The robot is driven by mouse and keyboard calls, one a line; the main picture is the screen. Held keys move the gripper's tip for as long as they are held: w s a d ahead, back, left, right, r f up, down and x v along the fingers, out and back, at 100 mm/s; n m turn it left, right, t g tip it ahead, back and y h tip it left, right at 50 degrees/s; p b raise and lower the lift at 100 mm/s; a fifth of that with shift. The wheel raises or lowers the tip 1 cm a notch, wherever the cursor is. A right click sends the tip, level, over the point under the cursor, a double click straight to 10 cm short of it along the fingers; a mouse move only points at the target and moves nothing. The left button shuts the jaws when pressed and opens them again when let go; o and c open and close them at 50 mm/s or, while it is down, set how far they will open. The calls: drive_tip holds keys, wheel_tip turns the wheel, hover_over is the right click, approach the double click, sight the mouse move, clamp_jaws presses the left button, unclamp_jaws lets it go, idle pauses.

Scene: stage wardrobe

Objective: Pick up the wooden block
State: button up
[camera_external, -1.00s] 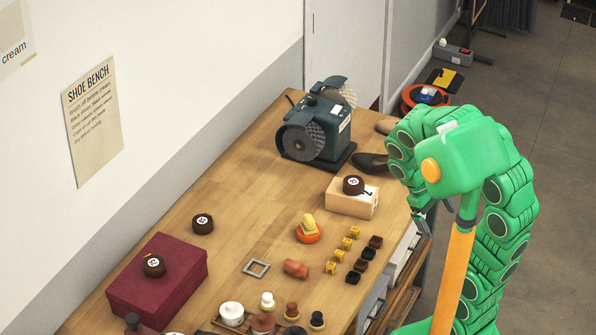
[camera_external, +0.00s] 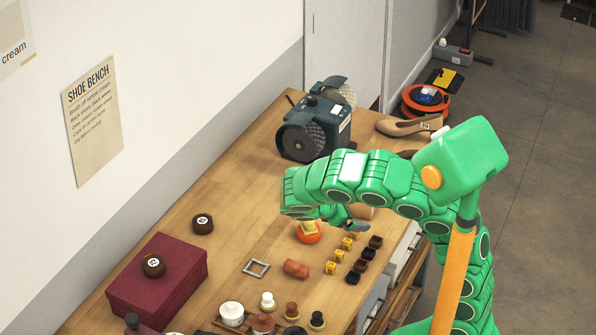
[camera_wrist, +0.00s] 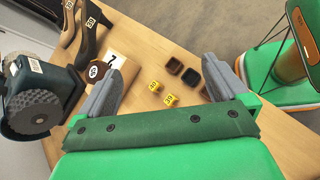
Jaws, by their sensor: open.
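The wooden block is a pale block with a numbered label. In the external view only a small piece of the wooden block (camera_external: 362,211) shows below my arm; the rest is hidden. In the wrist view the wooden block (camera_wrist: 121,66) lies beyond my left finger, with a dark brown round tin (camera_wrist: 97,71) at its left, which sat on top of it in the earlier frame. My gripper (camera_wrist: 160,76) is open and empty, its fingers wide apart over the bench. The block is not between the fingers.
A grinder-like brush machine (camera_external: 316,125) and a tan shoe (camera_external: 408,127) stand at the bench's far end. Yellow cubes (camera_external: 340,255) and dark cups (camera_external: 361,265) sit near its right edge. A maroon box (camera_external: 160,285) holds another tin (camera_external: 153,265). Bare wood lies left of my arm.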

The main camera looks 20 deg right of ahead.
drive_tip(key=a+f+n+t, duration=0.3)
drive_tip(key=a+n, duration=0.1)
drive_tip(key=a, duration=0.5)
drive_tip(key=n+t, duration=0.3)
drive_tip(key=n, duration=0.2)
hover_over(294, 269)
wheel_tip(294, 269, down, 5)
drive_tip(key=shift+y, duration=0.3)
drive_tip(key=shift+s+a+f, duration=0.15)
drive_tip(key=shift+a+f, duration=0.05)
drive_tip(key=shift+f, duration=0.9)
drive_tip(key=shift+s+a+f, duration=0.15)
drive_tip(key=shift+f, duration=0.9)
wheel_tip(294, 269, down, 3)
drive_tip(key=shift+r, duration=0.1)
drive_tip(key=shift+x, duration=1.45)
drive_tip(key=shift+r, duration=0.1)
drive_tip(key=c, duration=1)
